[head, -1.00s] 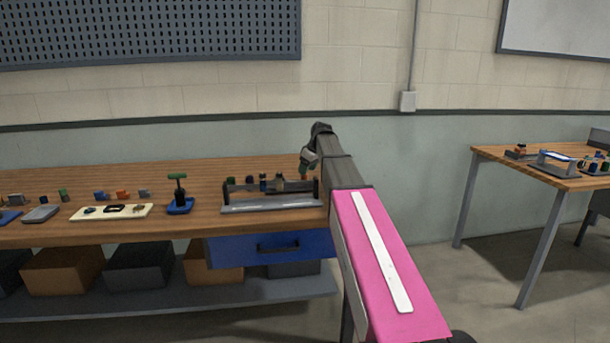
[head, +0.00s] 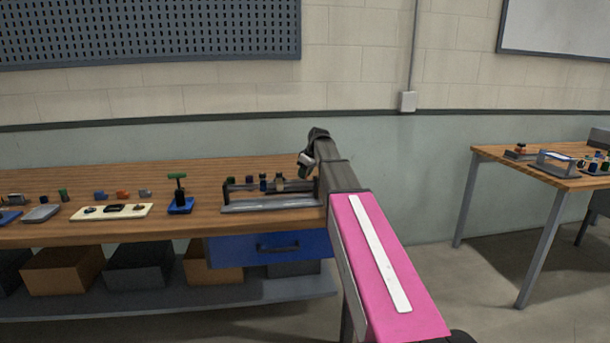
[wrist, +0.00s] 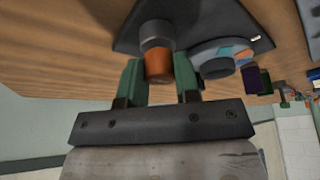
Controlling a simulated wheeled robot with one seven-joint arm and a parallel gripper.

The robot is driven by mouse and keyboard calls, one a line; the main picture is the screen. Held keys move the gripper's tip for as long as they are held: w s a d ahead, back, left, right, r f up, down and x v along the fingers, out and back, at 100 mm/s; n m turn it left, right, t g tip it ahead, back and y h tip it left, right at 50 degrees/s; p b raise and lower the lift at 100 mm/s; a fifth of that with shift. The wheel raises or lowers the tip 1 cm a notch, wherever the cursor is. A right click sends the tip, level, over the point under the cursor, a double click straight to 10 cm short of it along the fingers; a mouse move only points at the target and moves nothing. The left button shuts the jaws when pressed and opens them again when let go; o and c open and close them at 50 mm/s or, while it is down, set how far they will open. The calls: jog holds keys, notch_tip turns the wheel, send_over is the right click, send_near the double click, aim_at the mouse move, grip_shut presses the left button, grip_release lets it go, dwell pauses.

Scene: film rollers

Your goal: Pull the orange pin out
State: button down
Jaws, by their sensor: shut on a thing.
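In the wrist view the orange pin (wrist: 158,66) is a short orange cylinder at a grey round collar (wrist: 156,34) on a dark plate (wrist: 125,38). My gripper (wrist: 157,78) has one green finger on each side of the pin and is shut on it. The pin still meets the collar in this view; how deep it sits cannot be told. In the head view my gripper (head: 305,162) is small, at the right end of the grey fixture (head: 270,206) on the bench. The pin cannot be made out there.
A round grey part (wrist: 214,70) and a purple block (wrist: 252,80) lie right of the pin in the wrist view. A second table (head: 545,172) is at right.

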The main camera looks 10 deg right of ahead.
jog(key=shift+r, duration=0.65)
jog(key=c, duration=0.8)
grip_release()
jog(key=shift+c, duration=0.2)
jog(key=v, duration=1)
jog(key=shift+r, duration=0.35)
jog(key=shift+s+d, duration=0.1)
jog(key=shift+s, duration=0.15)
